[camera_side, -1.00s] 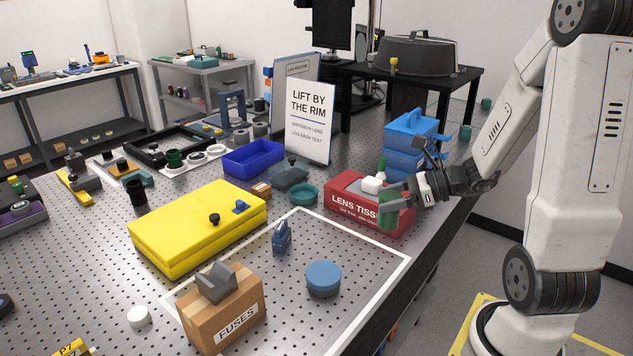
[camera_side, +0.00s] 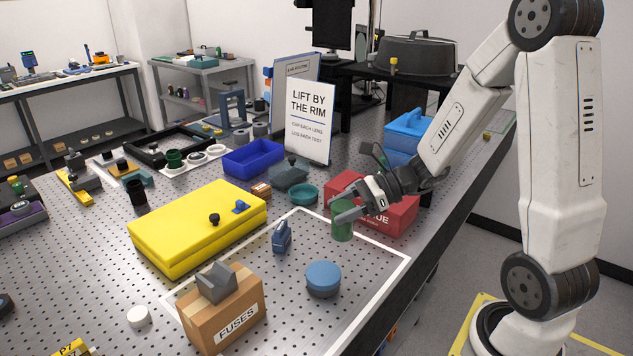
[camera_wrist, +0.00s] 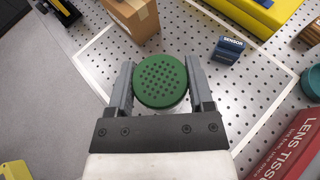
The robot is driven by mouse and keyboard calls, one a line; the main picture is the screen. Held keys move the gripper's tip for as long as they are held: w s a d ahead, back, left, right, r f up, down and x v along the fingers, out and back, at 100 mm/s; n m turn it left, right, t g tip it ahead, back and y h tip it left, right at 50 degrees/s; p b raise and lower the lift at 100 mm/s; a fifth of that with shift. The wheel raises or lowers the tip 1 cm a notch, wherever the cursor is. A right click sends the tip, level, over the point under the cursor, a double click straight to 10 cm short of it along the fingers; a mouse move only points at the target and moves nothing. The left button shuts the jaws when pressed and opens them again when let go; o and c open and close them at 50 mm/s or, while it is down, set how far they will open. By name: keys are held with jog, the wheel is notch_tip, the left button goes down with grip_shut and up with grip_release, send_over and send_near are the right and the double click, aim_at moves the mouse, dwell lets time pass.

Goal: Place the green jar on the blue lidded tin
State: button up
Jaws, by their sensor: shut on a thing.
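The green jar (camera_side: 342,224) is held between the fingers of my gripper (camera_side: 345,212). In the wrist view the jar's round, dotted green top (camera_wrist: 160,80) sits between the two grey fingers (camera_wrist: 160,85). In the side view the jar is upright and beyond the blue lidded tin, up and to its right in the picture. The blue lidded tin (camera_side: 323,279) stands inside the white outline on the perforated table, with nothing on its lid. The tin is not seen in the wrist view; the jar may hide it.
A red lens tissue box (camera_side: 397,217) is right behind my gripper. A small blue sensor block (camera_side: 282,237), a cardboard fuses box (camera_side: 236,318) and a yellow case (camera_side: 190,228) stand left of the tin. A teal dish (camera_side: 303,194) lies behind. The table around the tin is bare.

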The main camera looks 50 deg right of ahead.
aim_at(333, 229)
jog(key=shift+n+g+y, duration=0.5)
jog(key=shift+n+g, duration=0.2)
jog(key=shift+w+a+f, duration=0.1)
jog(key=shift+w+a, duration=0.15)
jog(key=shift+a, duration=0.4)
jog(key=shift+w+a, duration=0.3)
jog(key=shift+a, duration=0.4)
jog(key=shift+w+a+f, duration=0.1)
jog(key=shift+w+a, duration=0.15)
jog(key=shift+a, duration=0.4)
jog(key=shift+f, duration=2.15)
jog(key=shift+f, duration=1.8)
jog(key=shift+f, duration=0.15)
jog(key=o, duration=1.3)
jog(key=shift+d+r, duration=0.1)
jog(key=shift+r, duration=0.1)
